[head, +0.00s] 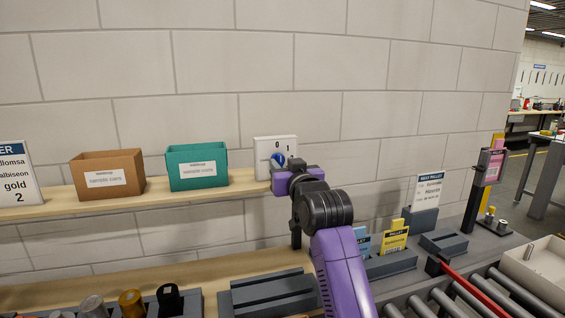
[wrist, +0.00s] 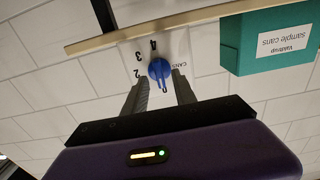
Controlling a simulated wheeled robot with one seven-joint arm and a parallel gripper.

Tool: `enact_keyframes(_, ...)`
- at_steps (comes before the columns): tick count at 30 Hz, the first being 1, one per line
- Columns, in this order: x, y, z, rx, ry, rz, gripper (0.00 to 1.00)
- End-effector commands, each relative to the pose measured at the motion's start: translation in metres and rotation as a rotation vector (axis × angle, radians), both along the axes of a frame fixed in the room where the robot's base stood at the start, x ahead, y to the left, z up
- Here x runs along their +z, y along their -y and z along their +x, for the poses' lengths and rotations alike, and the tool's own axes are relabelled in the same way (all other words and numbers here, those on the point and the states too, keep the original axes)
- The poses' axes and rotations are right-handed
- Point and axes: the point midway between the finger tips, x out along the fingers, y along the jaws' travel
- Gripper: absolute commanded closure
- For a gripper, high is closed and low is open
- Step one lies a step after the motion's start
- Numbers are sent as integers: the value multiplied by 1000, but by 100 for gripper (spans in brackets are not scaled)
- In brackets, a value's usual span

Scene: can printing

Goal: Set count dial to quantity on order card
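The order card (head: 18,178) stands at the left end of the shelf, cut off by the frame; it reads "gold" and "2". The count dial's white panel (head: 262,151) stands on the shelf, with 0 and 1 readable above the blue knob (head: 279,160). In the wrist view, which is upside down, the blue knob (wrist: 159,69) shows with 2, 3 and 4 around it. Its ridge points toward the picture's bottom, away from 4. My gripper (wrist: 162,78) is open, its fingers apart on either side of the knob; contact cannot be told. My gripper (head: 290,170) partly covers the dial in the head view.
A teal sample-can box (head: 197,169) stands just left of the dial, and a brown one (head: 108,175) farther left on the shelf (head: 60,206). Below are several cans, grey holders and cards. Rollers (head: 455,298) lie at the right.

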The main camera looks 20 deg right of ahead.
Motion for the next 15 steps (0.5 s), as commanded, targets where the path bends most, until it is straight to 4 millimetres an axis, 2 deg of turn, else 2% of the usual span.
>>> enact_keyframes(5,0,0,9,0,0,0,67)
enact_keyframes(13,0,0,10,0,1,0,67)
enact_keyframes(14,0,0,10,0,1,0,69)
enact_keyframes(15,0,0,10,0,1,0,77)
